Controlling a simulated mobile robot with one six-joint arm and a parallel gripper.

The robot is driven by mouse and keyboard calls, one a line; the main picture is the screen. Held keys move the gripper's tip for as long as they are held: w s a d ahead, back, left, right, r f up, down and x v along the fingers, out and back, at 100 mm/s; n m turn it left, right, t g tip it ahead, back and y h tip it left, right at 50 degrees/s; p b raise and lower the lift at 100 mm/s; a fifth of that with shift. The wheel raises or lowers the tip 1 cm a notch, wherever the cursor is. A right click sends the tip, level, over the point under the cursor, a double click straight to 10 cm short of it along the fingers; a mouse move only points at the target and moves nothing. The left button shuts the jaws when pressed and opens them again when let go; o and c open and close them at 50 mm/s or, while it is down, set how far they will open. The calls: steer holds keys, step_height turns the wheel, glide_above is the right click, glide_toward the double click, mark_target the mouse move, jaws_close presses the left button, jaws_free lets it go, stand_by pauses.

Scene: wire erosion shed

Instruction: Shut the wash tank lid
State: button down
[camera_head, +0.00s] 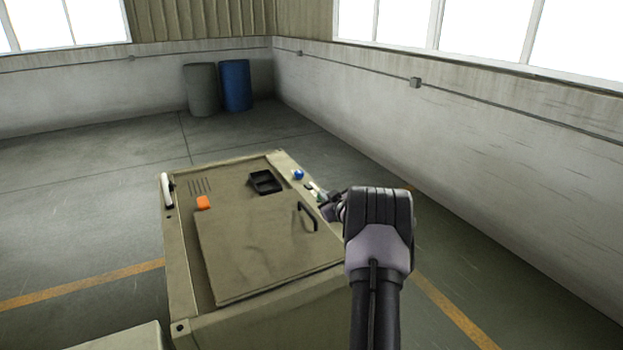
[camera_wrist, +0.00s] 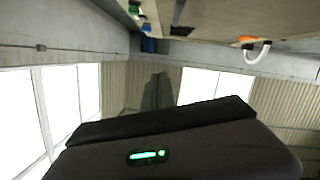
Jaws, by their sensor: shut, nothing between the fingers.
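The wash tank (camera_head: 182,270) is a beige box in the middle of the head view. Its lid (camera_head: 255,250) is a flat beige panel over the near part of the top. It looks flat or nearly flat; I cannot tell whether it is fully seated. A dark bar handle (camera_head: 302,212) stands at the lid's right side. My gripper (camera_head: 324,206) is just right of the handle, partly hidden by my arm, and appears apart from it. In the wrist view my gripper (camera_wrist: 158,76) is shut and empty, with the tank's beige side above it.
Grey (camera_head: 201,90) and blue (camera_head: 235,86) drums stand by the far wall.

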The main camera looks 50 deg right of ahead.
steer(key=shift+m, duration=0.4)
steer(key=f+b, duration=0.1)
steer(key=f, duration=0.2)
steer(key=d+f, duration=0.1)
steer(key=f, duration=0.2)
steer(key=s+d+f+b, duration=0.1)
steer(key=f, duration=0.2)
steer(key=shift+d+f+b, duration=0.25)
steer(key=shift+f+b, duration=0.1)
steer(key=shift+r, duration=0.1)
